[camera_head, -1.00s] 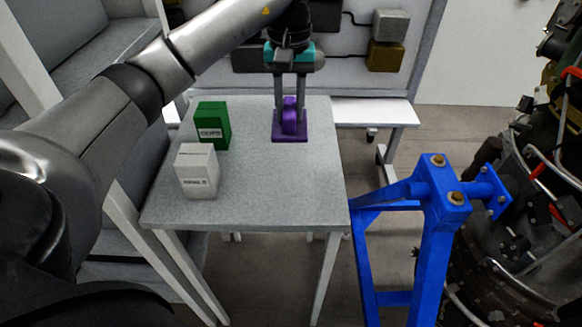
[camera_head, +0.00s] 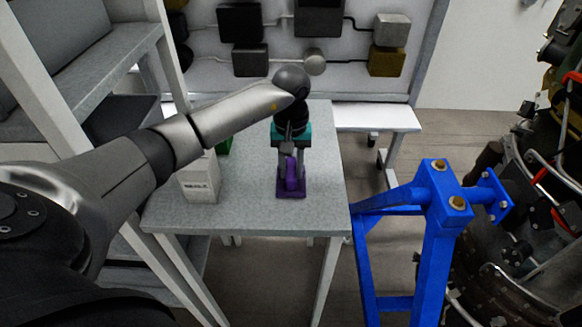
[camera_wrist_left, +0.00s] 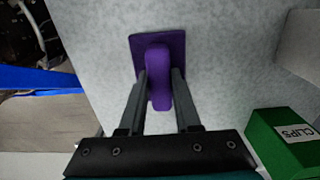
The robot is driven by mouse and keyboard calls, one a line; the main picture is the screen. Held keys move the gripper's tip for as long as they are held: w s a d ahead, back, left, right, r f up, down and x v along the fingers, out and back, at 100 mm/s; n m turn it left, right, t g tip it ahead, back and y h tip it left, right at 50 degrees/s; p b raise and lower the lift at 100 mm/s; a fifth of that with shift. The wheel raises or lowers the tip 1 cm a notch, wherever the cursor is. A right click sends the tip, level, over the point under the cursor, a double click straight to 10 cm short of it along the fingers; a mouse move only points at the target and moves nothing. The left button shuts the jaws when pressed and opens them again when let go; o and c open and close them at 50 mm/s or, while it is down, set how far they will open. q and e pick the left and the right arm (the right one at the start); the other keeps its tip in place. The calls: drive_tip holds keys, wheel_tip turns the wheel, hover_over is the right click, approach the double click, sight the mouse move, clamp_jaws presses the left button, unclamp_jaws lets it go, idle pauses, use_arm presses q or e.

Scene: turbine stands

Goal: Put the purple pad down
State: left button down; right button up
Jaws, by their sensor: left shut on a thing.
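The purple pad (camera_head: 291,188) has a flat square base and an upright rounded handle. It is at the near part of the grey table (camera_head: 250,212), its base on or just above the top; I cannot tell which. My left gripper (camera_head: 291,165) points down from above and is shut on the handle. In the left wrist view the fingers (camera_wrist_left: 155,95) stand on both sides of the purple handle, with the pad's base (camera_wrist_left: 147,45) beyond them. My right gripper is not in view.
A white box (camera_head: 200,182) stands left of the pad, partly behind my arm. A green box (camera_head: 224,146) is mostly hidden behind it and shows labelled CLIPS in the left wrist view (camera_wrist_left: 285,143). A blue stand (camera_head: 437,235) is right of the table. The table's far part is clear.

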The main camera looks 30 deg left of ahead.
sight(291, 168)
use_arm(q)
drive_tip(key=shift+f, duration=0.15)
drive_tip(key=c, duration=0.6)
unclamp_jaws()
wheel_tip(291, 168, up, 12)
drive_tip(key=shift+r, duration=0.2)
idle(0.4)
